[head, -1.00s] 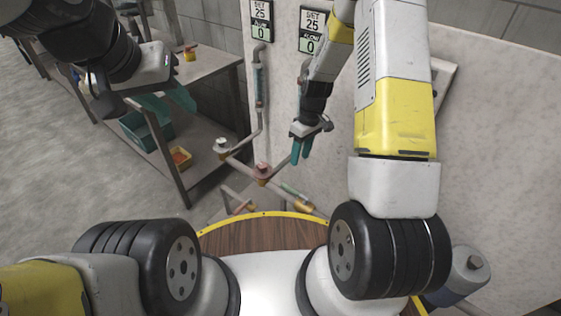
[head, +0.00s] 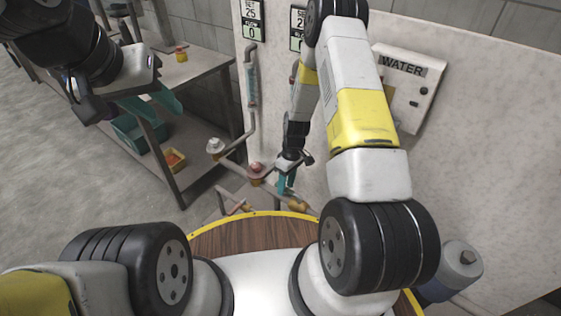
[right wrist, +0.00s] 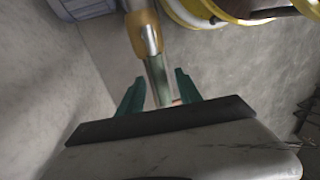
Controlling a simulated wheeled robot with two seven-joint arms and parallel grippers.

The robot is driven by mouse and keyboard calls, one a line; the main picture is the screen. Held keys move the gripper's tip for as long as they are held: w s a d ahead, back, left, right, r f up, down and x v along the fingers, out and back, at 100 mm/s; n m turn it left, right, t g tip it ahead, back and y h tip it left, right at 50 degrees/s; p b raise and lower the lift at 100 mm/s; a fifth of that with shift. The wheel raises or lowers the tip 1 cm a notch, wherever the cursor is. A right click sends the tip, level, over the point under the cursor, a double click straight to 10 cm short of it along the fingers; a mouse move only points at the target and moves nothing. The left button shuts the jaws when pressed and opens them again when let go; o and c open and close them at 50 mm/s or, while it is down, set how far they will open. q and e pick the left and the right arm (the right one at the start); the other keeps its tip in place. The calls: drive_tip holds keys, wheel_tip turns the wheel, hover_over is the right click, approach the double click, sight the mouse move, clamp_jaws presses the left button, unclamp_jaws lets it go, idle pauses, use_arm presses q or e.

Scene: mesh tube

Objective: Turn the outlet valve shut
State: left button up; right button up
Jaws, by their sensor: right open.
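Pipework runs low along the pale wall panel in the head view. It carries a pale round valve knob (head: 215,147), a red valve knob (head: 256,168) and a brass fitting (head: 298,205). No label shows which valve is the outlet. My right gripper (head: 287,184) is open, with its teal fingers pointing down just right of the red knob. In the right wrist view, a metal pipe with a brass fitting (right wrist: 147,38) lies in line with the gap between the open fingers (right wrist: 160,84); contact cannot be told. My left gripper (head: 155,101) is open and empty at upper left.
Two meter displays (head: 252,20) and a white box marked WATER (head: 405,88) are on the panel (head: 470,150).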

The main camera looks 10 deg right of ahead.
clamp_jaws()
idle(1.4)
